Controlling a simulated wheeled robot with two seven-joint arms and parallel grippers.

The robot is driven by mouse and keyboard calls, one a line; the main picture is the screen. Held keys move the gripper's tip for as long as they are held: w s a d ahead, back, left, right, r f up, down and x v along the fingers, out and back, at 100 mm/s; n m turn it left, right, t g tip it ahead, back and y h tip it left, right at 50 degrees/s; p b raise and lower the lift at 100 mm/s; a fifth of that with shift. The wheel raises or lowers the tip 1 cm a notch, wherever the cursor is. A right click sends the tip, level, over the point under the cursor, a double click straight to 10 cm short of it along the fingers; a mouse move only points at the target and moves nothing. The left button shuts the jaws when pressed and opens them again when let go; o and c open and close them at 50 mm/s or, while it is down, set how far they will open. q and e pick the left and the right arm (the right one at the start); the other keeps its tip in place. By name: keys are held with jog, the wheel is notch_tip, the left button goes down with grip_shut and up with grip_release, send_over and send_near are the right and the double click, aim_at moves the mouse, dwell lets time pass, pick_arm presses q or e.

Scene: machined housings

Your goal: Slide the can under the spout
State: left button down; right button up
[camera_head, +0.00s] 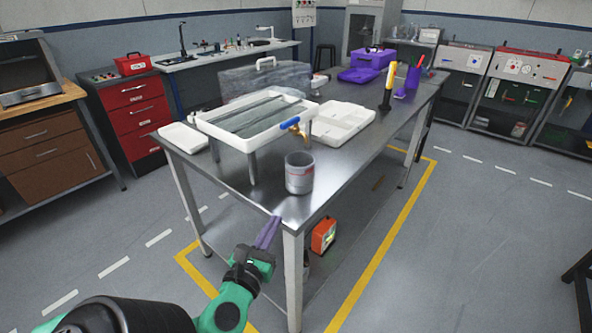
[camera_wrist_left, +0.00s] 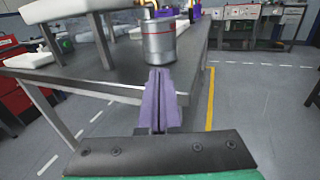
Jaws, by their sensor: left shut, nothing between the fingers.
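A grey metal can (camera_head: 299,173) with a red mark stands upright near the front corner of the steel table. The brass spout (camera_head: 299,133) with a blue handle sticks out of the white raised tray (camera_head: 235,138); in the head view the can's open top shows just below it. My left gripper (camera_head: 268,232), with purple fingers, is shut and empty just off the table's front corner, below the can in the picture. In the left wrist view the shut fingers (camera_wrist_left: 160,85) point toward the can (camera_wrist_left: 159,40). They look apart from it in the head view. My right gripper is not in view.
The steel table (camera_head: 350,160) also carries a flat white tray (camera_head: 184,137), a white divided tray (camera_head: 341,122), a yellow-handled tool (camera_head: 389,87) and a purple box (camera_head: 367,66). An orange device (camera_head: 323,235) sits under the table. The tabletop right of the can is clear.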

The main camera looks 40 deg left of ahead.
pick_arm(q)
jog(key=w+r, duration=0.1)
jog(key=p, duration=0.2)
send_near(295, 182)
jog(key=x, duration=0.6)
jog(key=shift+d+r, duration=0.1)
jog(key=shift+w+a, duration=0.2)
jog(key=shift+w, duration=0.25)
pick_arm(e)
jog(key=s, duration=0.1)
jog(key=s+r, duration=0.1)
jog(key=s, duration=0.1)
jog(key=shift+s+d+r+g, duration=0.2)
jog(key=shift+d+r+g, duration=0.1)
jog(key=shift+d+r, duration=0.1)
